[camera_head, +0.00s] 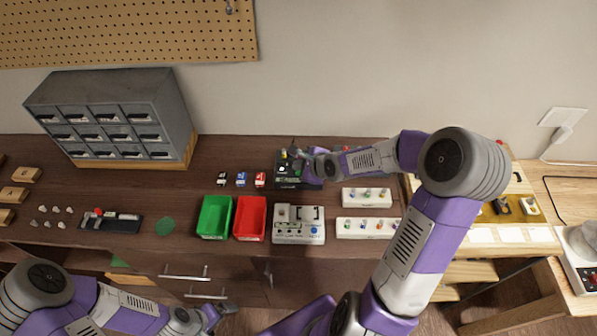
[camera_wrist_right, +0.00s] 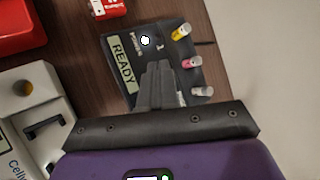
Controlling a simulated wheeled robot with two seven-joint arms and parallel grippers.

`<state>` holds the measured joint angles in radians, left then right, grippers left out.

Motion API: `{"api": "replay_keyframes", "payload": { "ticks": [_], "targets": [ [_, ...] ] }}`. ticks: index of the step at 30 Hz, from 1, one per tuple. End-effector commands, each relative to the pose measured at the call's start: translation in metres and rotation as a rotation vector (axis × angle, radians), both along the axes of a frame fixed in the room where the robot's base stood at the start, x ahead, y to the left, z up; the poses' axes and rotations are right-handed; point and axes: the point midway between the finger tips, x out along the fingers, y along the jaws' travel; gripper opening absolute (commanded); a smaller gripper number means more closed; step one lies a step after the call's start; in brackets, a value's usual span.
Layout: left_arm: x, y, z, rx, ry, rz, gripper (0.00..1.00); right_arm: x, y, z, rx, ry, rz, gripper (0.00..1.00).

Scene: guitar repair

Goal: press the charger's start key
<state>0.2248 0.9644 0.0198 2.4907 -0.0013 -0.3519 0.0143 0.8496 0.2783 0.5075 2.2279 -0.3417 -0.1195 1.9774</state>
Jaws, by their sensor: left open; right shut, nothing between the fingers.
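The charger (camera_head: 283,182) is a dark box near the back of the bench, partly hidden by my right gripper in the head view. In the right wrist view the charger (camera_wrist_right: 180,62) has a lit display (camera_wrist_right: 123,62) reading READY and a round white key (camera_wrist_right: 145,41). Three small cylinders with yellow, pink and pale ends stand along its other side. My right gripper (camera_wrist_right: 158,67) is shut and empty, its tips over the charger, short of the white key in the picture; contact cannot be told. My left gripper (camera_head: 209,316) is open and empty, low in front of the bench.
Green (camera_head: 214,217) and red (camera_head: 250,218) bins and a white tester (camera_head: 299,225) stand in front of the charger. Two white racks (camera_head: 345,198) with small parts sit to the right. Small blue, red and dark boxes lie left of the charger. A drawer cabinet (camera_head: 115,113) stands at the back left.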

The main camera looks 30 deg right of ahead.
Motion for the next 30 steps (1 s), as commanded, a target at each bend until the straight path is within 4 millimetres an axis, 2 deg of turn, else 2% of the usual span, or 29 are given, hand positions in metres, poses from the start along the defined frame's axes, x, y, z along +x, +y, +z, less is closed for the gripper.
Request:
{"api": "replay_keyframes", "payload": {
  "ticks": [30],
  "targets": [
    [0.0,0.0001,-0.0018,0.0,0.0,0.0,1.0,0.0,0.0001,-0.0084,0.0,0.0,0.0,0.0]
  ]
}}
